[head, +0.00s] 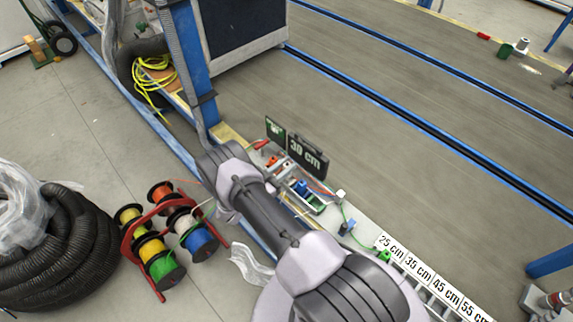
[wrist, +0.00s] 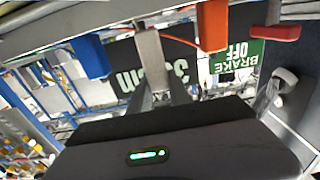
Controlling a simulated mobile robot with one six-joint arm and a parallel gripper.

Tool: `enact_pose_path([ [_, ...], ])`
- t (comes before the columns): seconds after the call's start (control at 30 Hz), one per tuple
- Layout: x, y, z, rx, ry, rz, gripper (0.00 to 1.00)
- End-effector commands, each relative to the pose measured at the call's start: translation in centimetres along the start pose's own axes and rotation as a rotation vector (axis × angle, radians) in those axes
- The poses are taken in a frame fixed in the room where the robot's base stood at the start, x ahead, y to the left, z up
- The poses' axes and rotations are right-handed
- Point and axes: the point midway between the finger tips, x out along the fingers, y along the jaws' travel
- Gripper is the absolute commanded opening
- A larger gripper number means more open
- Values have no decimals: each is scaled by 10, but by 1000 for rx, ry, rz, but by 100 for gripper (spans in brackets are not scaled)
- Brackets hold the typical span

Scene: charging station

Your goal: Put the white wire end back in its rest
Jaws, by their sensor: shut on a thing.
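In the wrist view my gripper (wrist: 165,92) is shut on the white wire end (wrist: 150,55), a pale block between its fingertips. A blue wire end (wrist: 92,56) is to the left of it and an orange one (wrist: 212,26) to the right, both apart from it. A pale bar (wrist: 60,36) crosses above and behind them; I cannot tell whether the white end touches it. In the head view my arm hides the gripper and the white end.
In the head view, a "30 cm" sign (head: 308,154) stands by an open tray (head: 322,208) of small parts. A red rack (head: 128,240) of wire spools and a black coiled hose (head: 60,240) lie left on the floor. The floor (head: 400,130) at upper right is largely clear.

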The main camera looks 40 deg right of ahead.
Motion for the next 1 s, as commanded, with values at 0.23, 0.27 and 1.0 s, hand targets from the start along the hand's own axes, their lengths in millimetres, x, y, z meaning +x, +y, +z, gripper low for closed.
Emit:
enact_pose_path([
  [0.23,0,0,6,1,0,0,0],
  [0.27,0,0,7,1,0,0,0],
  [1.0,0,0,25,0,0,0,0],
])
